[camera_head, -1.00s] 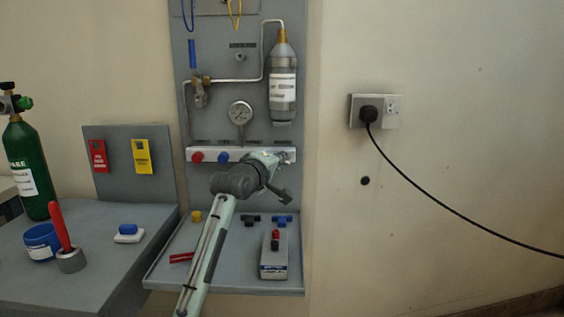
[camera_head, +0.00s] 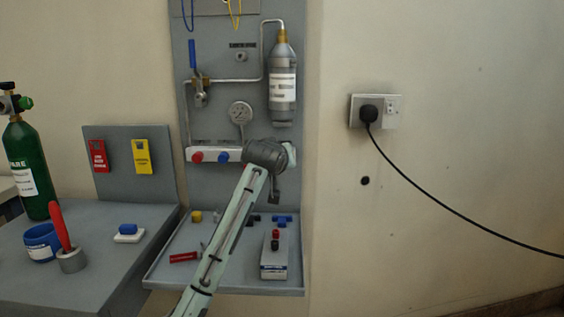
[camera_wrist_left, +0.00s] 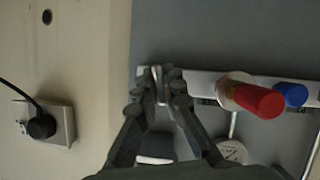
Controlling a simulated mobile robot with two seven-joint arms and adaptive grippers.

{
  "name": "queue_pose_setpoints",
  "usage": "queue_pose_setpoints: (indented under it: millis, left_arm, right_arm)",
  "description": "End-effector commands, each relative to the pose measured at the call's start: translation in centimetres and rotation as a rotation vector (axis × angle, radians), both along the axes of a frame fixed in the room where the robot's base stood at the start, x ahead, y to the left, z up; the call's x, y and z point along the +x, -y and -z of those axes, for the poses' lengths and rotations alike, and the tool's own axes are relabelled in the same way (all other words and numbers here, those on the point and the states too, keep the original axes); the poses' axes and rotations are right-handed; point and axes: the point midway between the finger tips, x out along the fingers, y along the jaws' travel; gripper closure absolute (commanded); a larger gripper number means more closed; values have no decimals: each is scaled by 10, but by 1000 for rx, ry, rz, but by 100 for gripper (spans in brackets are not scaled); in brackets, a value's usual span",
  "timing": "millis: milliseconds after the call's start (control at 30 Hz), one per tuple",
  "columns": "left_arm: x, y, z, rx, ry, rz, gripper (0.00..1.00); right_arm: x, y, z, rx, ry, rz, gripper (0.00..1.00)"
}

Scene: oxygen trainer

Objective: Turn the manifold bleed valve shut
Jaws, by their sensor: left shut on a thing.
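The white manifold bar (camera_head: 200,154) is fixed on the grey panel, with a red knob (camera_head: 197,157) and a blue knob (camera_head: 222,156) at its left. My left wrist and hand cover its right end in the head view, so the bleed valve is hidden there. In the left wrist view my left gripper (camera_wrist_left: 161,75) is at the bar's end, its fingers closed around a small pale metallic piece, apparently the bleed valve's handle. Its exact angle is unclear. The red knob (camera_wrist_left: 252,98) and blue knob (camera_wrist_left: 290,94) are beside the fingers, clear of them.
A gauge (camera_head: 240,113) and a grey bottle (camera_head: 282,88) are above the bar. A blue-handled valve (camera_head: 193,55) is at upper left. The tray below holds a grey box (camera_head: 274,255) and small fittings. A wall socket (camera_head: 390,111) with a black cable is at right.

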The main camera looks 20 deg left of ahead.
Motion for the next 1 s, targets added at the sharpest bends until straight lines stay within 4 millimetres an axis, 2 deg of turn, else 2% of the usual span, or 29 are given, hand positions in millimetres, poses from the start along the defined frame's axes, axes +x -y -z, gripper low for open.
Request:
queue_pose_setpoints:
  millis: [400,1000]
  left_arm:
    - [0,0,1,229,-68,0,100]
    - [0,0,2,279,-84,-1,100]
  right_arm:
    - [0,7,-1,-11,0,-5,62]
    - [0,-1,0,2,1,1,62]
